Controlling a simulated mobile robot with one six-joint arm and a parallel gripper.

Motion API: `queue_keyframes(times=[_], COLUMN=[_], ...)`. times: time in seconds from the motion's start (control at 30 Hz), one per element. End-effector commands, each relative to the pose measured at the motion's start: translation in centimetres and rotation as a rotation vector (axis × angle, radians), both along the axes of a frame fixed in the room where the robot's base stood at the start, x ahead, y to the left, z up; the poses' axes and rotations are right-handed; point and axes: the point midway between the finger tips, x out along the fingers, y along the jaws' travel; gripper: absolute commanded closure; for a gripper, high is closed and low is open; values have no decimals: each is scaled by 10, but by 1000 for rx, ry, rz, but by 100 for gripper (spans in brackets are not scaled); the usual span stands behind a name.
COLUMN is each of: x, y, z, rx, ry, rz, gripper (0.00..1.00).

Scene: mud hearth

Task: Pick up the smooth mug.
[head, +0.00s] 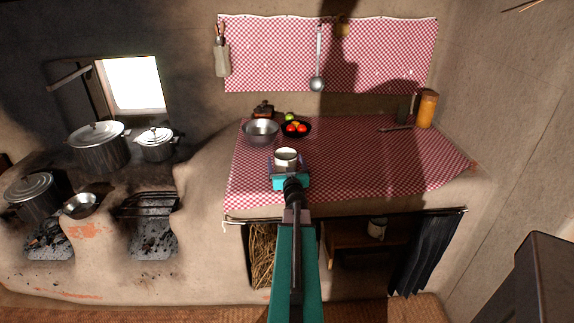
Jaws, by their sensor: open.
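A pale, smooth-looking mug (287,154) stands upright on the red-and-white checked cloth (370,160), near the middle of the counter. My gripper (287,168) is open and right at the mug, on its near side. My arm reaches up from the bottom of the view and hides part of the cloth. The mug's lower part is partly hidden by the gripper. I cannot tell whether the fingers stand around the mug or touch it.
A metal bowl (261,131) stands close behind the mug to the left, and a dark bowl of fruit (295,130) is behind it. An orange jar (427,108) is at the back right. The cloth right of the mug is clear.

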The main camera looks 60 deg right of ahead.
Motion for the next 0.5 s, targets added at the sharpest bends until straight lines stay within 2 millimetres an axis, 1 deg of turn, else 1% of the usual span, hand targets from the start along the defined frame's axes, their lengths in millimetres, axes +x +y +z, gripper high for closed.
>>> queue_keyframes(times=[0.13,0.17,0.2,0.43,0.5], x=[0,0,0,0,0], y=[0,0,0,0,0], z=[0,0,0,0,0], rx=[0,0,0,0,0], ry=[0,0,0,0,0], rz=[0,0,0,0,0], gripper=[11,13,19,58,58])
